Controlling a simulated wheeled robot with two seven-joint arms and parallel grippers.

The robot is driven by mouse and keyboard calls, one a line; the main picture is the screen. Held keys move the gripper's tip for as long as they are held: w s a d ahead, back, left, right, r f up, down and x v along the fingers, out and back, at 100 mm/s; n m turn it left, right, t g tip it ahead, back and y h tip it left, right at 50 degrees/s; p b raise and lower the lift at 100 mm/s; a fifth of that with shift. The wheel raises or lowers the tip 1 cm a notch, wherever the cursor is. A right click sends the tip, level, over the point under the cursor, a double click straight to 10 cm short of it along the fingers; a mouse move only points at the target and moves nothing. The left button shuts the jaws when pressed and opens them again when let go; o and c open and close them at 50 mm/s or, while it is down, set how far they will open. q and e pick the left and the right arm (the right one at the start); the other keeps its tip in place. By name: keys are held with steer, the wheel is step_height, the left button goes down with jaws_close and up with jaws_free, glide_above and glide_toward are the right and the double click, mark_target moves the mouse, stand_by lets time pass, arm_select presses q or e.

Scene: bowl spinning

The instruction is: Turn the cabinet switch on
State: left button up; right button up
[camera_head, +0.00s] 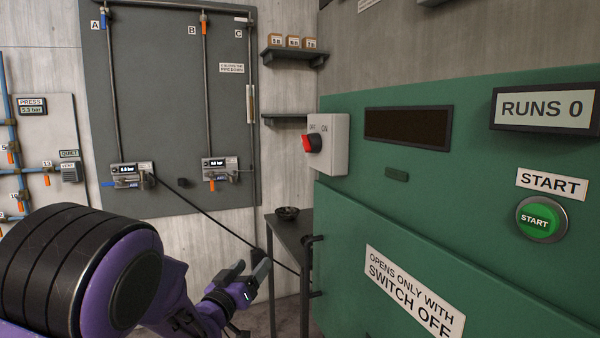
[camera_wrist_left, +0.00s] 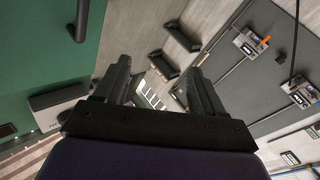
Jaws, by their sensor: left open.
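The cabinet switch (camera_head: 313,144) is a red knob on a light grey box (camera_head: 336,150) marked OFF and ON, on the left side of the green cabinet (camera_head: 400,222). The knob is turned toward the OFF side. My left gripper (camera_head: 248,272) is open and empty, below and to the left of the switch, apart from it. In the left wrist view its two fingers (camera_wrist_left: 160,85) stand apart with nothing between them. My right gripper is in neither view.
A green START button (camera_head: 541,220) and a RUNS 0 display (camera_head: 545,108) are on the cabinet's right. A dark table (camera_head: 292,236) with a small black bowl (camera_head: 287,213) stands behind my left gripper. A grey pipe panel (camera_head: 170,90) and shelves (camera_head: 290,56) are on the back wall.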

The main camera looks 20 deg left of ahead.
mark_target(304, 146)
arm_select(q)
steer(key=s+d+r+m+h+p, duration=0.15)
steer(key=r+m+h, duration=0.35)
steer(key=r, duration=0.7)
steer(key=s+d+r+m+h, duration=0.1)
steer(key=d+r+m+h, duration=0.15)
steer(key=r+h, duration=0.75)
steer(key=shift+m+g+y, duration=0.4)
steer(key=shift+m+g, duration=0.25)
steer(key=shift+g, duration=0.25)
steer(key=p+x, duration=0.1)
steer(key=x, duration=0.2)
steer(key=s+r+p+x, duration=0.1)
steer(key=p+x, duration=0.1)
steer(key=x, duration=0.2)
steer(key=r+p+x, duration=0.1)
steer(key=x, duration=0.3)
steer(key=shift+s+d, duration=0.25)
steer(key=shift+s, duration=0.05)
steer(key=shift+w+d+r, duration=0.1)
steer(key=shift+w+d, duration=0.05)
steer(key=shift+w, duration=0.1)
steer(key=c, duration=1)
steer(key=shift+c, duration=0.2)
